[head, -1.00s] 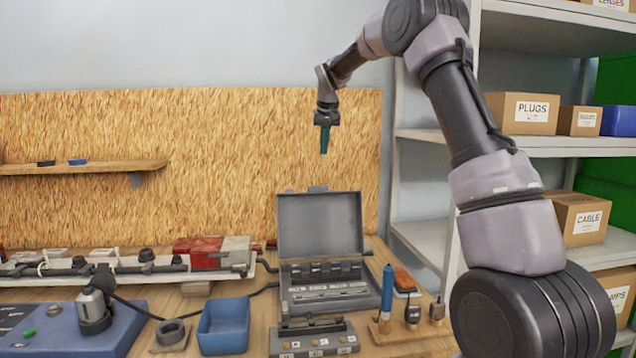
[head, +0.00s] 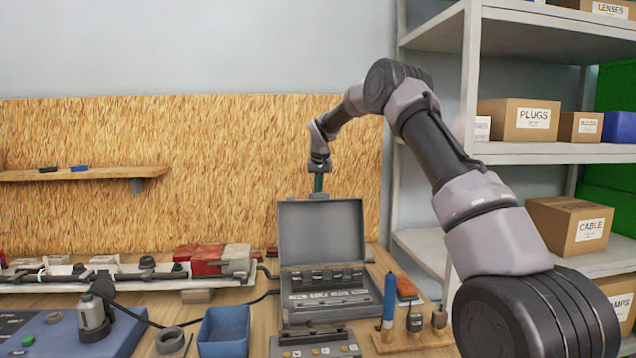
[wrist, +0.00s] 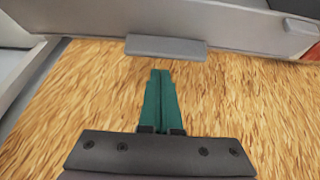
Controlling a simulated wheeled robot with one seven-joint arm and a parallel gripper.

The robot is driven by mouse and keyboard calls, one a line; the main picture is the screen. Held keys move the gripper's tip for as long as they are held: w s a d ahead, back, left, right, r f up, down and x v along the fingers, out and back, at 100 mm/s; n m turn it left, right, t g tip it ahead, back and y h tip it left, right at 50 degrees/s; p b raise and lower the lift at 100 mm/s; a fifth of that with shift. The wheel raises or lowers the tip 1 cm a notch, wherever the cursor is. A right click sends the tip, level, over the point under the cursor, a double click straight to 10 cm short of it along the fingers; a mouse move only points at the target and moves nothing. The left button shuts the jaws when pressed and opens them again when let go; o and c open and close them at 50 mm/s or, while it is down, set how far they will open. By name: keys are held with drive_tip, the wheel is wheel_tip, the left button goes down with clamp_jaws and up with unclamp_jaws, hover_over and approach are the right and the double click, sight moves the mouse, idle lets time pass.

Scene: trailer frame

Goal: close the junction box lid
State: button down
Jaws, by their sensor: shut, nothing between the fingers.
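The grey junction box (head: 300,312) stands on the workbench with several dark parts inside. Its lid (head: 321,233) is open and upright, hinged at the back. My gripper (head: 319,186) is shut and empty, with its teal fingers pointing down behind the lid's top edge. In the wrist view the shut fingertips (wrist: 160,74) lie just short of a grey tab on the lid's edge (wrist: 166,47). The fingers look apart from the tab there. In the head view the lid's top edge partly hides the fingertips.
A tool holder with a blue-handled screwdriver (head: 389,300) stands right of the box. A blue bin (head: 223,332) is to its left, and a small panel (head: 315,344) lies in front. The chipboard wall (head: 200,140) is behind, shelving (head: 440,155) at the right.

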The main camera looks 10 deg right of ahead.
drive_tip(key=s, duration=0.1)
drive_tip(key=s+r, duration=0.1)
drive_tip(key=s, duration=0.1)
drive_tip(key=shift+r, duration=0.2)
drive_tip(key=shift+s, duration=0.1)
